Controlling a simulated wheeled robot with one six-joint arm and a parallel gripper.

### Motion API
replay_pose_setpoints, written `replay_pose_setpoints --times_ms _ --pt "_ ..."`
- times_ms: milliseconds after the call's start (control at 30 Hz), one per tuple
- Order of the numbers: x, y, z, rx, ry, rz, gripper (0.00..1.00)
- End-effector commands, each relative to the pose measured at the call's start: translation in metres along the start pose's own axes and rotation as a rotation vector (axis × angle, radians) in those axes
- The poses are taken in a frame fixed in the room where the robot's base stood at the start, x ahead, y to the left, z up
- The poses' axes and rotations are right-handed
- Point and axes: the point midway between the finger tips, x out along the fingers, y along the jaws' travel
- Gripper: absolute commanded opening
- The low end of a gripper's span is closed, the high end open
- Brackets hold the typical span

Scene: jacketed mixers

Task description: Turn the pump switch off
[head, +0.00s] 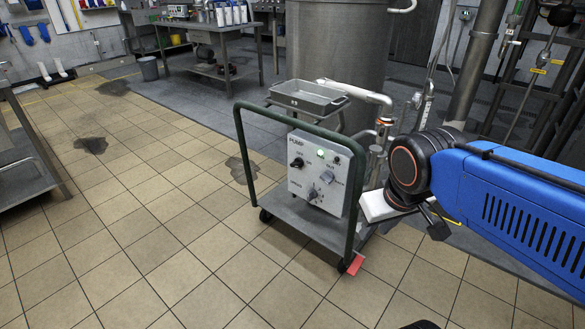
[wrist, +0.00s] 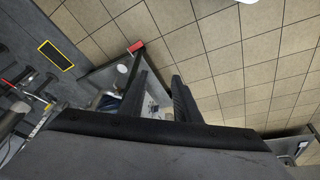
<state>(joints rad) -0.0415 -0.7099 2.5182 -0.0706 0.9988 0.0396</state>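The pump control box (head: 319,172) is a light grey panel marked PUMP, mounted on a wheeled cart. It has a black knob (head: 297,162) at upper left, a lit green lamp (head: 320,153), and a larger dark knob (head: 313,193) lower down. Small labels are too blurred to read surely. My gripper (head: 438,222) is to the right of the box, apart from it, partly hidden by my wrist. In the wrist view my gripper (wrist: 159,80) has two dark fingers spread with a gap and nothing held. Part of a pale surface shows between the fingers.
The cart's green handle frame (head: 244,165) rises in front of the box. A red pedal (head: 355,264) sits at the cart's corner; it also shows in the wrist view (wrist: 136,46). A metal tray (head: 308,97) and a large tank (head: 336,50) stand behind.

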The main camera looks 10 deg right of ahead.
Motion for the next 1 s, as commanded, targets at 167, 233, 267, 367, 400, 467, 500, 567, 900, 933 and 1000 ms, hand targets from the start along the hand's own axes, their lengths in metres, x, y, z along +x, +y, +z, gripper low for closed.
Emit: replay_pose_setpoints --times_ms 167,233,267,367,400,467,500,567,900,933,1000 --pt "0.016 0.007 -0.013 -0.071 -0.125 0.083 0.30" --pt "0.022 0.011 -0.019 -0.099 -0.169 0.123 0.30" --pt "0.025 0.012 -0.021 -0.111 -0.187 0.140 0.30" --pt "0.033 0.016 -0.032 -0.153 -0.242 0.201 0.30" --pt "0.036 0.017 -0.036 -0.170 -0.262 0.226 0.30" --pt "0.041 0.019 -0.043 -0.197 -0.293 0.267 0.30" --pt "0.044 0.019 -0.048 -0.214 -0.309 0.293 0.30" --pt "0.049 0.020 -0.056 -0.241 -0.335 0.336 0.30" --pt "0.077 0.012 -0.109 -0.402 -0.424 0.591 0.30" --pt "0.079 0.011 -0.115 -0.418 -0.428 0.616 0.30" --pt "0.086 0.005 -0.127 -0.452 -0.433 0.671 0.30"
